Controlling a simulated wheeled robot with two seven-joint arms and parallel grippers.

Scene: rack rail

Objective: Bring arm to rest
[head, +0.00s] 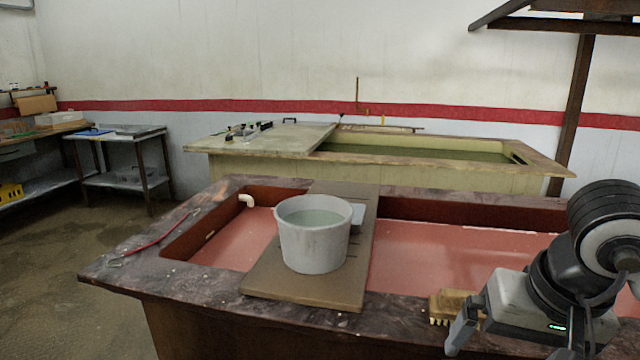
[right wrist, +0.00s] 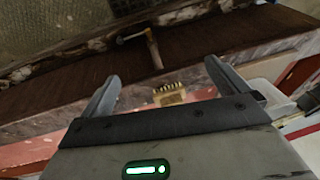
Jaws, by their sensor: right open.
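My right arm comes in at the lower right of the head view. Its gripper (head: 505,350) is above the near rim of the dark stone tank, close to a small wooden brush (head: 453,303). In the right wrist view the two fingers of the gripper (right wrist: 160,72) stand wide apart with nothing between them. The brush (right wrist: 170,93) lies beyond them and apart from them. My left gripper is not in the head view.
A grey bucket (head: 314,248) of liquid stands on a brown board (head: 300,284) across the tank (head: 150,270) of reddish liquid. A red-handled tool (head: 155,240) lies on the left rim. Behind are a second tank (head: 250,160) and a metal table (head: 120,137).

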